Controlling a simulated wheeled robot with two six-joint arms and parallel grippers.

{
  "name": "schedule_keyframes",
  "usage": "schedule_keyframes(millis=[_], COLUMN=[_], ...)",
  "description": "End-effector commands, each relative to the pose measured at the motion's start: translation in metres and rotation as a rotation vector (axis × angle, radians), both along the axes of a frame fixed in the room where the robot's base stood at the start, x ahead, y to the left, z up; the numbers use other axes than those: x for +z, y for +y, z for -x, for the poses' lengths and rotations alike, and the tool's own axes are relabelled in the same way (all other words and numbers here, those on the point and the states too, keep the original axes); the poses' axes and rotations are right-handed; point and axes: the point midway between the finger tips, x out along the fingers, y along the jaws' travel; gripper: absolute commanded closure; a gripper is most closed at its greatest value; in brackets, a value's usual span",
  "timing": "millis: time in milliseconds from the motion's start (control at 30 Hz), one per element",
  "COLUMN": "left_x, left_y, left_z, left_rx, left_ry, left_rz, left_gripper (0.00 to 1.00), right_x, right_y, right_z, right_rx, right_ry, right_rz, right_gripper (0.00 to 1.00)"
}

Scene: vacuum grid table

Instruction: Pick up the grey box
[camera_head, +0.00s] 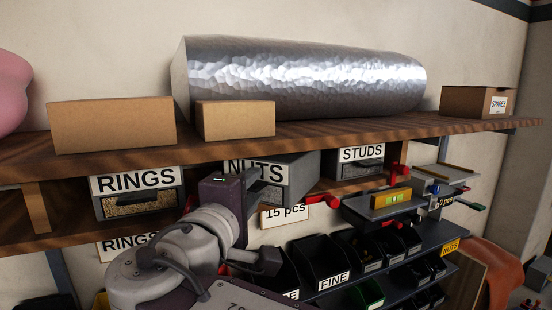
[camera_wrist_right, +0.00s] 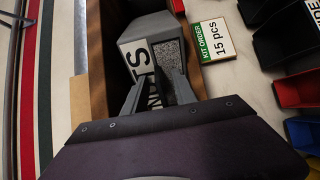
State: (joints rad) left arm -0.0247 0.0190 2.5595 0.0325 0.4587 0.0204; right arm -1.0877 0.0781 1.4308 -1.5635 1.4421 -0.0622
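The grey box (camera_head: 295,178) has a white NUTS label and a front window. It is at the shelf below the wooden plank, between the RINGS and STUDS boxes. It looks turned and sticks out from under the plank. My right gripper (camera_head: 250,189) is at its front and covers part of it. In the right wrist view, the box (camera_wrist_right: 150,25) is straight ahead and the two dark fingers (camera_wrist_right: 158,88) reach its labelled front. A gap shows between the fingers, but I cannot tell whether they pinch the box. My left gripper is not in view.
The RINGS box (camera_head: 139,205) stands left and the STUDS box (camera_head: 358,172) right. Cardboard boxes (camera_head: 112,125) and a large metal cylinder (camera_head: 310,78) rest on the plank above. A "15 pcs" card (camera_head: 285,214) and dark bins (camera_head: 325,262) are below.

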Motion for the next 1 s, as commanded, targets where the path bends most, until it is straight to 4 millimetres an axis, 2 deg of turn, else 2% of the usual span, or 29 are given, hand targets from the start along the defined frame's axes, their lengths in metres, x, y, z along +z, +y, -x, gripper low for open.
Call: schedule_keyframes(millis=[200,300,333,1000], left_x=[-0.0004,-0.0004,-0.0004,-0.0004], left_y=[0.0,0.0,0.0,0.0], left_z=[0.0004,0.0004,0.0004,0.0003], left_rx=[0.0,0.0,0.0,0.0], left_ry=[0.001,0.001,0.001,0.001], left_rz=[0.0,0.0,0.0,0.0], left_gripper=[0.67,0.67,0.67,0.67], right_x=[-0.0016,-0.0016,-0.0016,-0.0016], right_y=[-0.0003,-0.0002,-0.0002,-0.0004], right_z=[-0.0016,-0.0015,-0.0015,-0.0013], right_rx=[0.001,0.001,0.001,0.0], right_ry=[0.0,0.0,0.001,0.001], right_rz=[0.0,0.0,0.0,0.0], right_gripper=[0.67,0.95,1.0,1.0])
